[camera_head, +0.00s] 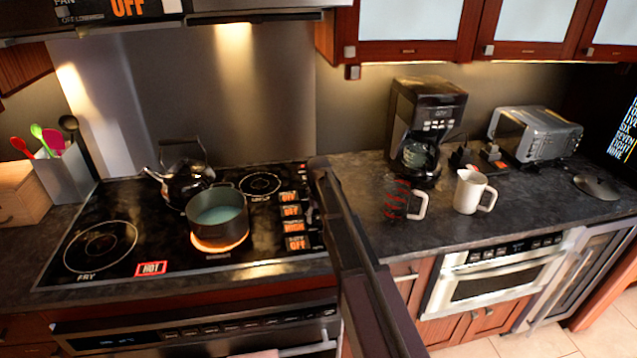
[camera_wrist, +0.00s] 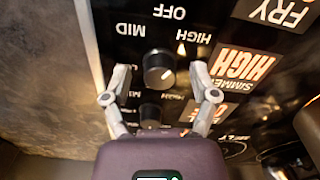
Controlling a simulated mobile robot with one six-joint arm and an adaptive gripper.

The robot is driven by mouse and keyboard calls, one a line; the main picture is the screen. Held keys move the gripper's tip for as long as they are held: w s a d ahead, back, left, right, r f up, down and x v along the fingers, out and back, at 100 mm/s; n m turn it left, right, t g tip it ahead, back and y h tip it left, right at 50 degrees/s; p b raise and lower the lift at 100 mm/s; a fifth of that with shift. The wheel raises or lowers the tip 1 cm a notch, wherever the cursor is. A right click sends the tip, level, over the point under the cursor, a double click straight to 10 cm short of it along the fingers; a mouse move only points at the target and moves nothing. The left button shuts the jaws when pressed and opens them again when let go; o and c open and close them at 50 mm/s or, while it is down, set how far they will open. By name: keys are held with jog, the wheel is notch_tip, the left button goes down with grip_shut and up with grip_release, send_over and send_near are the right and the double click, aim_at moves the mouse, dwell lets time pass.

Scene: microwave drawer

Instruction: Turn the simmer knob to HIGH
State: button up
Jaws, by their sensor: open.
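In the head view my dark arm covers the knob area, and the fingers cannot be made out.
A second knob (camera_wrist: 150,115) sits close behind, between my fingers. A teal-filled pot (camera_head: 216,212) stands on a glowing burner beside a kettle (camera_head: 186,178). Right of my arm are a red-black mug (camera_head: 397,198), a white mug (camera_head: 468,190) and a coffee maker (camera_head: 422,120).

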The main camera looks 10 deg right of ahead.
aim_at(319, 217)
jog(key=n, duration=0.5)
jog(key=shift+n, duration=0.4)
jog(key=n, duration=1.2)
jog(key=shift+n, duration=0.4)
jog(key=n, duration=0.5)
jog(key=shift+n, duration=0.3)
jog(key=shift+r+p, duration=0.4)
notch_tip(319, 217, up, 13)
jog(key=p, duration=1.3)
